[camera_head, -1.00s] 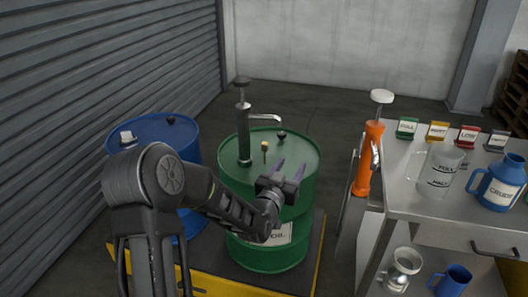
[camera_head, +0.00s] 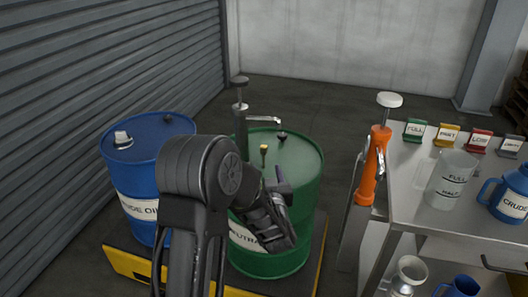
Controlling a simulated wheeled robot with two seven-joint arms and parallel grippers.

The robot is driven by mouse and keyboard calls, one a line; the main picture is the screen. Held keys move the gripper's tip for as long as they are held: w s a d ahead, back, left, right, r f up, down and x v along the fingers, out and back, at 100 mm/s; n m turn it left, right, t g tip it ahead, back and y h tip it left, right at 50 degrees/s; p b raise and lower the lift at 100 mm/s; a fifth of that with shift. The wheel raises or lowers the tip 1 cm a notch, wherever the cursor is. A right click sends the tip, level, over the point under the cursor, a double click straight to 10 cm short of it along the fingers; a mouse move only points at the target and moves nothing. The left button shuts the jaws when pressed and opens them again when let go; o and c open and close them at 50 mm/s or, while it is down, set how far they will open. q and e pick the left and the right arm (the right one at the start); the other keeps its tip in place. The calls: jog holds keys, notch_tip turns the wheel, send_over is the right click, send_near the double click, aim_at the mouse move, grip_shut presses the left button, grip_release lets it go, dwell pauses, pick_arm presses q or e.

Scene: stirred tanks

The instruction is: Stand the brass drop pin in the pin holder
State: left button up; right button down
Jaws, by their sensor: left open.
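The brass drop pin (camera_head: 263,151) appears as a small upright brass-coloured piece on the green drum's lid, near the black hand pump. My left gripper (camera_head: 276,178) is open over the front part of the same lid, just in front of the pin and a little to its right. Its fingers are partly hidden behind my wrist. I cannot make out a pin holder in this view. My right gripper does not show.
The green drum (camera_head: 302,190) bears the hand pump (camera_head: 241,115) and a small black cap (camera_head: 282,134). A blue drum (camera_head: 130,178) stands left. An orange pump (camera_head: 374,165) stands right, beside a grey bench (camera_head: 405,205) with coloured tags, a clear beaker (camera_head: 452,178) and a blue jug (camera_head: 510,195).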

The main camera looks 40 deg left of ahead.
aim_at(264, 155)
pick_arm(q)
jog(key=shift+x, duration=0.95)
jog(key=x, duration=0.5)
jog(key=shift+w, duration=0.15)
jog(key=shift+c, duration=0.3)
grip_shut()
